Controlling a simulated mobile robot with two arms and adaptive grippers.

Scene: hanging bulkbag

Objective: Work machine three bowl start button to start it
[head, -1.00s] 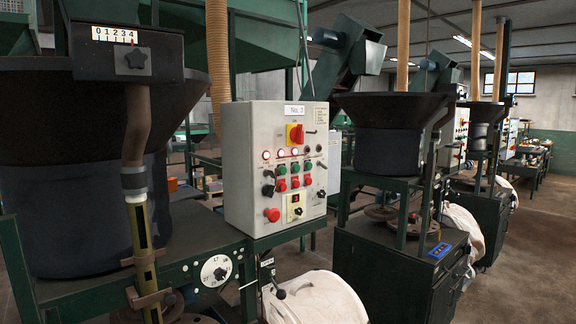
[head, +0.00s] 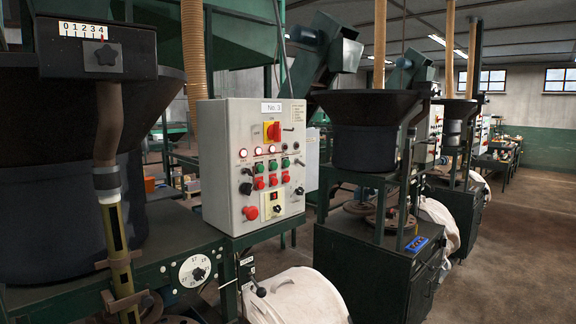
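The grey control box of machine three (head: 225,130), labelled "No. 3", stands on the green bench left of centre. Its face has a red and yellow rotary switch (head: 273,131) at the top and a row of small lamps below it. Green buttons (head: 272,165) form a row above red buttons (head: 272,181). A larger red mushroom button (head: 250,213) is at the lower left. The button lettering is too small to read, so I cannot tell which one is the bowl start. The black bowl (head: 60,200) stands left of the box. Neither gripper is in view.
A dial (head: 194,271) and a lever with a black knob (head: 261,292) are at the bench front. A white bulk bag (head: 300,298) sits below the box. Another machine with a dark cabinet (head: 365,270) stands to the right. Open floor (head: 510,250) lies at the far right.

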